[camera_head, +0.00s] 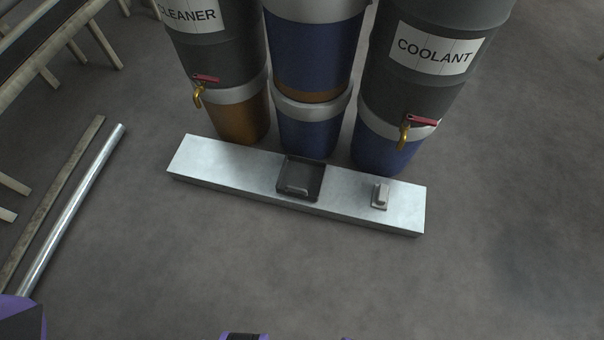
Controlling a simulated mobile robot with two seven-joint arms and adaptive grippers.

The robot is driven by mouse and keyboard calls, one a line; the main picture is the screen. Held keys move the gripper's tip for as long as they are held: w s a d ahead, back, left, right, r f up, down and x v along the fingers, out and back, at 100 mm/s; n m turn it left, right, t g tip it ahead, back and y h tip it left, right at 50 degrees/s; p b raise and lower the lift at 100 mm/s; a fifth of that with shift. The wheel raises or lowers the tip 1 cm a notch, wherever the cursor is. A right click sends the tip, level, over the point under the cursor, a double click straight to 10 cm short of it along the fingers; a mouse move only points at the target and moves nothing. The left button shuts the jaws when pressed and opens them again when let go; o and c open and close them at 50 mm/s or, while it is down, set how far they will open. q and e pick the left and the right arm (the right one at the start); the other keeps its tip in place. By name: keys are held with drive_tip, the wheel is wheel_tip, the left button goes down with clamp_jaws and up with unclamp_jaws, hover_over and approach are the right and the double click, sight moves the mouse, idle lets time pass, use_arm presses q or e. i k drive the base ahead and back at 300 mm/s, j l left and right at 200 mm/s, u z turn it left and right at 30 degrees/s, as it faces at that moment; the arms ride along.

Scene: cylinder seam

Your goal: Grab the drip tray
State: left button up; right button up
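The drip tray (312,184) is a small dark square tray with a raised rim. It sits on top of a long, low metal bench (235,168), near the bench's middle. A small light-grey piece lies inside the tray at its near side. No gripper fingers show in the camera_head view. Only purple and black parts of my own body show at the bottom edge, well apart from the tray.
A small grey block (380,196) sits on the bench right of the tray. Behind stand stacked drums, including a CLEANER drum (222,55) and a COOLANT drum (430,82), with red-handled taps overhanging. A metal pipe (75,205) lies at left. The floor in front is clear.

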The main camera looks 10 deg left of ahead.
sight(301, 177)
drive_tip(key=i+j+z, duration=0.1)
drive_tip(key=j+z, duration=0.15)
drive_tip(key=j, duration=0.3)
drive_tip(key=j+z, duration=0.25)
drive_tip(key=j, duration=0.25)
drive_tip(key=i+j+z, duration=0.2)
drive_tip(key=j, duration=0.2)
drive_tip(key=j+z, duration=0.2)
drive_tip(key=j, duration=0.2)
drive_tip(key=i, duration=0.35)
